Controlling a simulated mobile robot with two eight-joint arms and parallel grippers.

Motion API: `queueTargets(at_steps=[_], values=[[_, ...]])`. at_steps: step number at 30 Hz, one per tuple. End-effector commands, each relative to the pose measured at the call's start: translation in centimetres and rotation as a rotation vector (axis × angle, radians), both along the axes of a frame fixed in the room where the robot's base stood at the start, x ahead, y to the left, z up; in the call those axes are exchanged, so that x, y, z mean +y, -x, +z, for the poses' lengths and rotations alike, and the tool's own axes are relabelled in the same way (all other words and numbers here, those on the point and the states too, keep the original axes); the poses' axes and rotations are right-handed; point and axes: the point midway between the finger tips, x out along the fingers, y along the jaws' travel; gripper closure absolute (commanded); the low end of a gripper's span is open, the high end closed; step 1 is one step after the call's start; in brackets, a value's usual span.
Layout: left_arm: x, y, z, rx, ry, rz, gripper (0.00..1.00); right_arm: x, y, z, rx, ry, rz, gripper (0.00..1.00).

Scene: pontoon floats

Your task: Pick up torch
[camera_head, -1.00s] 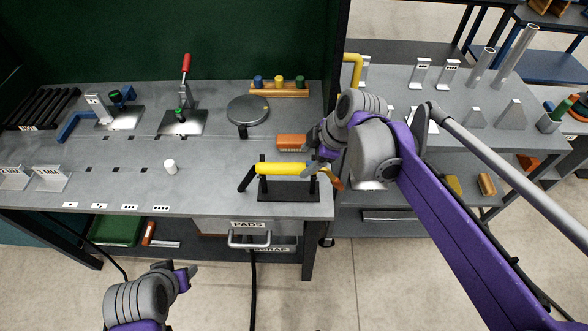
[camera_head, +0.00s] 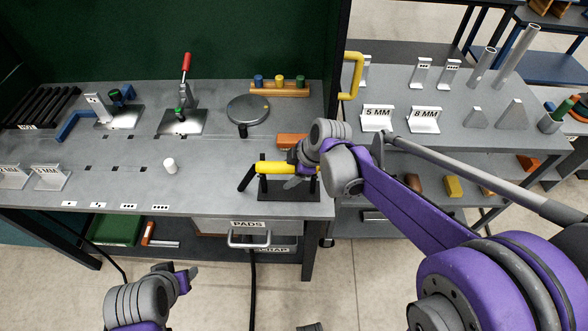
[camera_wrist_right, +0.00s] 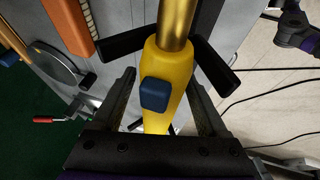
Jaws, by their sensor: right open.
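The torch (camera_head: 273,168) has a yellow body and lies across a black stand (camera_head: 290,193) at the bench's front right. In the right wrist view its yellow body (camera_wrist_right: 160,62) has a blue button (camera_wrist_right: 155,94) and a brass tube (camera_wrist_right: 177,22). My right gripper (camera_head: 296,183) is at the torch, and its arm hides the torch's right end. In the wrist view the open fingers (camera_wrist_right: 163,82) stand on either side of the yellow body, with a gap visible. My left gripper (camera_head: 188,276) is low at the left, in front of the bench and away from the torch; its jaw opening is unclear.
An orange block-like brush (camera_head: 291,141) lies just behind the torch. A round grey plate (camera_head: 248,110) and a red-handled clamp (camera_head: 185,95) stand farther back.

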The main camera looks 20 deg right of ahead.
Motion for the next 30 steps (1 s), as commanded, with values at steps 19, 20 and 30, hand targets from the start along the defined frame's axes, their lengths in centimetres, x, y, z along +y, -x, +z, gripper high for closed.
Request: queueTargets(at_steps=[19, 20, 30], values=[[0.00, 0.00, 0.01, 0.000, 0.000, 0.000, 0.50, -0.04, 0.00, 0.07, 0.000, 0.000, 0.000, 1.00], [0.00, 0.00, 0.01, 0.000, 0.000, 0.000, 0.50, -0.04, 0.00, 0.07, 0.000, 0.000, 0.000, 1.00], [0.00, -0.04, 0.11, -0.001, 0.000, 0.000, 0.50, -0.03, -0.04, 0.64, -0.001, 0.000, 0.000, 1.00]])
